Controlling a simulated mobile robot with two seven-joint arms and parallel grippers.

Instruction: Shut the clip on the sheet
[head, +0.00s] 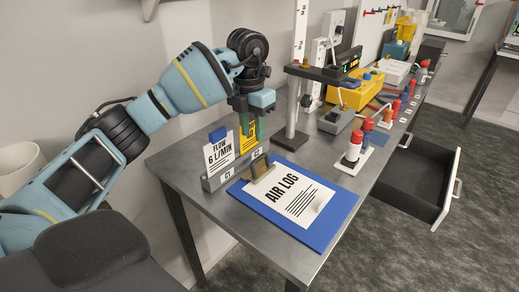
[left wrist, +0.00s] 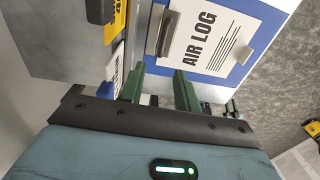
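A blue clipboard (head: 318,232) lies on the bench's near end with a white AIR LOG sheet (head: 297,203) on it. The clip (head: 262,168) sits at the sheet's top left edge, its brownish plate standing up from the board. In the left wrist view the clip (left wrist: 168,34) shows beside the sheet (left wrist: 212,42), ahead of the fingers. My left gripper (head: 250,128) hangs above and behind the clip, apart from it. In the left wrist view its two green fingers (left wrist: 159,72) stand apart with nothing between them. My right gripper is not seen.
A grey holder (head: 232,172) with a FLOW 6 L/MIN card (head: 218,152) and a yellow card stands close behind the clipboard, near my left gripper. An open drawer (head: 418,195) juts out right.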

